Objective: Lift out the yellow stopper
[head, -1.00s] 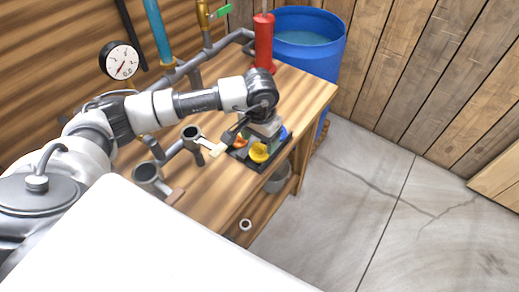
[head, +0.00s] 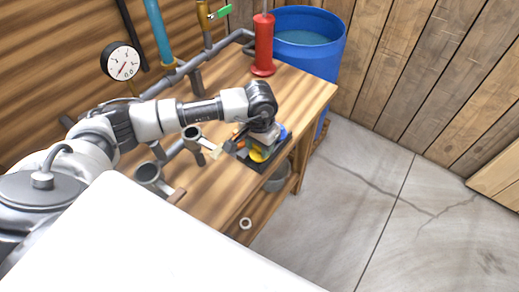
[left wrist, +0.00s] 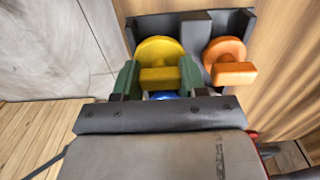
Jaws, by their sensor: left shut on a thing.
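The yellow stopper (head: 256,155) is a round disc with a block handle. It is at the dark holder (head: 243,159) on the wooden bench; I cannot tell if it is still fully seated. My left gripper (head: 260,142) reaches down over it. In the left wrist view the green fingers of the gripper (left wrist: 158,78) are shut on the handle of the yellow stopper (left wrist: 160,52). An orange stopper (left wrist: 228,62) sits beside it in the holder. A blue stopper (left wrist: 163,95) is mostly hidden behind the gripper. My right gripper is not in view.
Grey pipes and open cups (head: 150,174) stand left of the holder on the bench (head: 300,85). A red cylinder (head: 263,50) stands at the back, with a blue barrel (head: 335,48) behind the bench. Concrete floor lies to the right.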

